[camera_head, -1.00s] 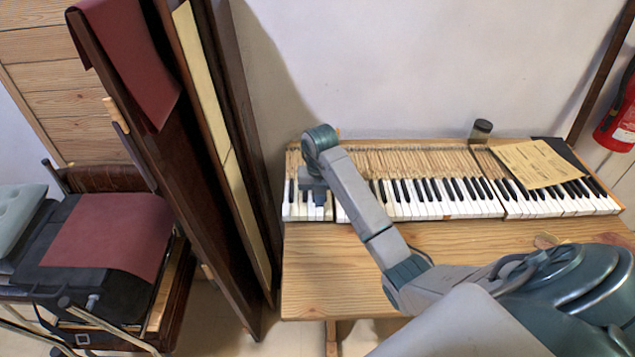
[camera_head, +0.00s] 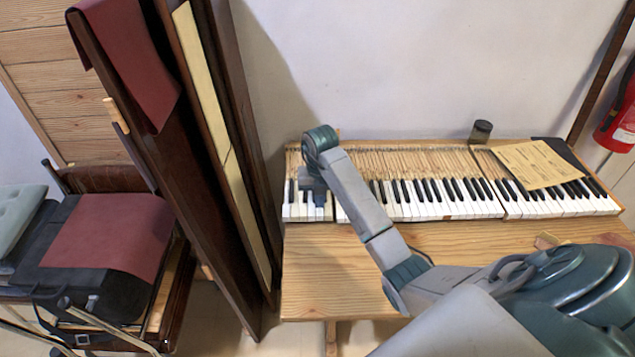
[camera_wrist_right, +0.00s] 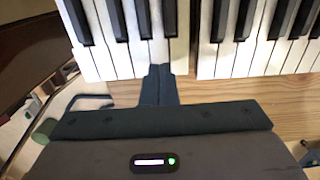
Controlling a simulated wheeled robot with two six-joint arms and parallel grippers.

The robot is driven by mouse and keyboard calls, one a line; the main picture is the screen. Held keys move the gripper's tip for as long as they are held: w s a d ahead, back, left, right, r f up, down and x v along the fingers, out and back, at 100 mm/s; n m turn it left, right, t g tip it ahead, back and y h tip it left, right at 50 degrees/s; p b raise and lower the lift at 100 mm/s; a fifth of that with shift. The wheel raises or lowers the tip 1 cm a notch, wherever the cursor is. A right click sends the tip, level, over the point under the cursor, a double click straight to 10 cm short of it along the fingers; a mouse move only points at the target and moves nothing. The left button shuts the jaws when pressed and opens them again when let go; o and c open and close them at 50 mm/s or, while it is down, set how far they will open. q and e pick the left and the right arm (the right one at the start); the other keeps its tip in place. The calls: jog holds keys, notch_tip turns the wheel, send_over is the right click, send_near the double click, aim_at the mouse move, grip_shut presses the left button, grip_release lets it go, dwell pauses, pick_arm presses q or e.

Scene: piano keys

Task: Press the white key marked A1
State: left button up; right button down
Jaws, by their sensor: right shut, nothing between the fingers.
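The keyboard's white keys (camera_head: 430,209) run along the table, with black keys between them; no A1 marking can be read in either view. My right gripper (camera_head: 319,200) is over the left-hand section of keys. In the right wrist view its fingers (camera_wrist_right: 159,70) are shut together and empty. Their tips are at the front part of a white key (camera_wrist_right: 158,50), near the right end of this section. I cannot tell whether they touch it or whether it is pressed down. My left gripper is not in view.
Tall dark panels (camera_head: 200,150) lean left of the table. A gap separates the key sections.

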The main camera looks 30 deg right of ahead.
jog(key=shift+f, duration=0.2)
dwell(0.5)
jog(key=shift+f+b, duration=1.2)
jog(key=shift+b, duration=0.15)
notch_tip(320, 180, up, 9)
jog(key=p, duration=0.8)
jog(key=shift+r, duration=0.15)
